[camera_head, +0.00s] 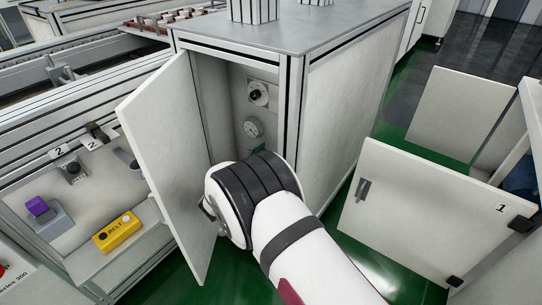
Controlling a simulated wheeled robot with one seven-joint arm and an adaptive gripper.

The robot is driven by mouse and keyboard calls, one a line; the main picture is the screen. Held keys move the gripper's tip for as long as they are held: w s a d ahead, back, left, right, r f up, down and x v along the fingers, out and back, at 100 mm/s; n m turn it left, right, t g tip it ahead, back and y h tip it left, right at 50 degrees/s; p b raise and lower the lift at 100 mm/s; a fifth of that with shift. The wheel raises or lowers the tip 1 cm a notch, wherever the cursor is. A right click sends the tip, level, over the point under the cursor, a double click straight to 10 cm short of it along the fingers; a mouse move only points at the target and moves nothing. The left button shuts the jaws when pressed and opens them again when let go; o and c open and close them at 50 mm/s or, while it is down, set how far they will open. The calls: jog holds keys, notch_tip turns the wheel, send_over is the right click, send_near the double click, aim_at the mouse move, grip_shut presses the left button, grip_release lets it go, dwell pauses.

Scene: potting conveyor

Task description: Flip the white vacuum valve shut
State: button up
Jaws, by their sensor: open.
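I cannot make out the white vacuum valve. An open cabinet (226,105) stands in the middle of the view. On its inner panel are a black round knob (258,93) on a square plate and a round dial gauge (252,128) below it. My white and black arm reaches up from the bottom to the cabinet opening and hides the lower part of the inside. A small greenish piece shows just above the arm, too small to identify.
The cabinet's open door (160,140) stands close left of my arm. A conveyor bench at left carries a yellow belt control box (118,231) and a purple button (38,206). Another open door (420,215), marked 1, stands at right. Green floor shows between.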

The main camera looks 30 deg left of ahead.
jog(key=s, duration=0.7)
jog(key=shift+s+a, duration=0.25)
jog(key=shift+a, duration=0.05)
jog(key=shift+w+r, duration=0.1)
